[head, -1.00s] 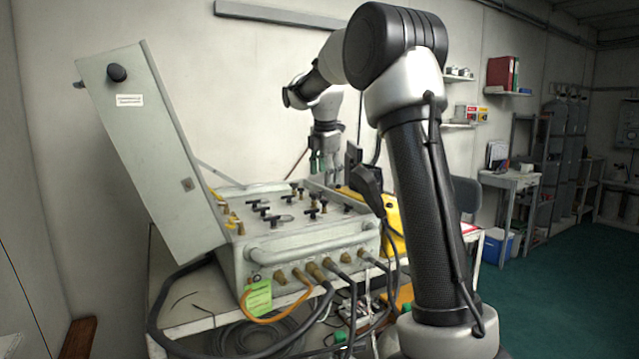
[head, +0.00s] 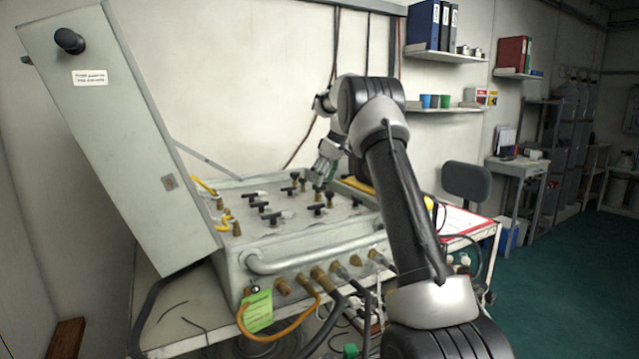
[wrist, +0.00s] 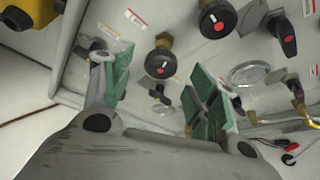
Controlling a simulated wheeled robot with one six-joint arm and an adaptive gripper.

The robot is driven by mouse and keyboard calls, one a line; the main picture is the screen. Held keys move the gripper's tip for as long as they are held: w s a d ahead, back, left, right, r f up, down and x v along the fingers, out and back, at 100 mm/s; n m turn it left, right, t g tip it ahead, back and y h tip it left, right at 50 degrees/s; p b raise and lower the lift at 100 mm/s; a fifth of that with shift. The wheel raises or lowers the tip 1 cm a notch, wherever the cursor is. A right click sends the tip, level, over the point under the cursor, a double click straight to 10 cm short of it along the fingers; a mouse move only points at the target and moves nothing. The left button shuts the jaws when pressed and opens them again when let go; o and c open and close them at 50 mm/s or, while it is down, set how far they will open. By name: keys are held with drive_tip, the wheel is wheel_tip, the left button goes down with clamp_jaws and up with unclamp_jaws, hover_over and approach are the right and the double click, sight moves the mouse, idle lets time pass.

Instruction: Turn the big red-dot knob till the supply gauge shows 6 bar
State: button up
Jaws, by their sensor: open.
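My gripper is open, with green pads, and holds nothing. In the head view my gripper (head: 328,165) is low over the back right of the grey air panel (head: 300,232). A round gauge (wrist: 248,73) lies right of the fingers, its reading illegible.
Several black lever handles (head: 270,216) stand on the panel, close to the gripper. A red-marked lever (wrist: 287,32) is at the wrist view's upper right. The panel's open lid (head: 120,140) rises at the left. Hoses leave the front. A yellow object (wrist: 32,12) is at the upper left.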

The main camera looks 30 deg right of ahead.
sight(318, 189)
drive_tip(key=shift+x, duration=1.3)
drive_tip(key=c, duration=1)
drive_tip(key=shift+a+m, duration=0.1)
drive_tip(key=shift+m, duration=0.2)
drive_tip(key=m+h, duration=0.1)
drive_tip(key=m, duration=0.1)
drive_tip(key=m+h, duration=0.1)
drive_tip(key=m, duration=0.2)
drive_tip(key=shift+a+t, duration=0.2)
drive_tip(key=shift+t, duration=0.1)
drive_tip(key=m+h, duration=0.1)
drive_tip(key=m, duration=0.2)
drive_tip(key=m+h, duration=0.1)
drive_tip(key=m, duration=0.2)
drive_tip(key=shift+a+m+g+h, duration=0.15)
drive_tip(key=shift+m+g+h, duration=0.15)
drive_tip(key=shift+m+g, duration=0.1)
